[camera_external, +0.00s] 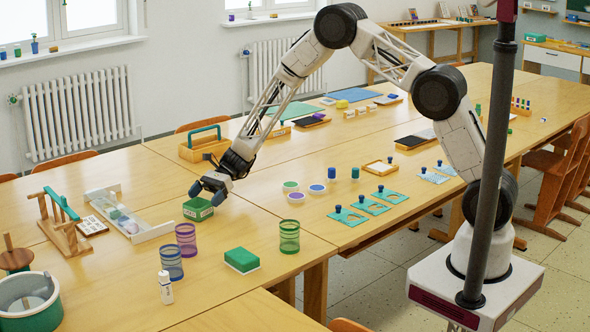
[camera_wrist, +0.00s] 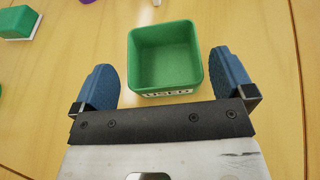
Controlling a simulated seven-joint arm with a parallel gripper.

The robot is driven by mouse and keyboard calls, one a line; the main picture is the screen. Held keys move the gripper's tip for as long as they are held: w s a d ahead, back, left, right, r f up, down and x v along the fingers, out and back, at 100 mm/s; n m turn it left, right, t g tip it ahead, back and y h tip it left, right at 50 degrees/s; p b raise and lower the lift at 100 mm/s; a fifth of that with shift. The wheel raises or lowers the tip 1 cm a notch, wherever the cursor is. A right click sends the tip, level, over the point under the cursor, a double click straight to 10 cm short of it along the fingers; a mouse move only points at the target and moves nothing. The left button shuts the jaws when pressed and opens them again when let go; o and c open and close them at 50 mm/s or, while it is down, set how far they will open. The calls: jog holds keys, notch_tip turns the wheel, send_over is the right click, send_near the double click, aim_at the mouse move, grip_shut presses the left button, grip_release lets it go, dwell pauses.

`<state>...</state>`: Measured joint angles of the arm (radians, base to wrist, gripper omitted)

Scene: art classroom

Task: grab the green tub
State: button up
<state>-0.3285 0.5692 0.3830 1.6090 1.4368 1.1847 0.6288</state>
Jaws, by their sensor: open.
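The green tub (camera_wrist: 164,60) is an open square box with a white label reading "USED" on its near side. In the wrist view it looks empty and lies between and slightly beyond my two blue fingertips. In the outside view the green tub (camera_external: 198,209) stands on the wooden table just below my gripper (camera_external: 208,189). In the wrist view my gripper (camera_wrist: 167,88) is open, with a finger on each side of the tub's near part. Clear gaps show between the tub and both fingers. I cannot tell the exact height of the fingers over the tub.
A purple ringed cup (camera_external: 186,239), a blue ringed cup (camera_external: 171,262) and a green ringed cup (camera_external: 289,236) stand nearby. A green block (camera_external: 242,260) lies in front.

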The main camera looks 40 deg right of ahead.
aim_at(190, 210)
jog(key=shift+x, duration=1.9)
jog(key=shift+w, duration=0.1)
jog(key=c, duration=0.8)
jog(key=shift+r, duration=0.1)
jog(key=shift+r, duration=1.65)
jog(key=s+d, duration=0.2)
jog(key=s, duration=0.2)
jog(key=s+d+r, duration=0.1)
jog(key=s+d, duration=0.2)
jog(key=s, duration=0.2)
jog(key=s+d, duration=0.3)
jog(key=s, duration=0.1)
jog(key=shift+s+d+r, duration=0.1)
jog(key=shift+s+r, duration=0.15)
jog(key=shift+s, duration=0.15)
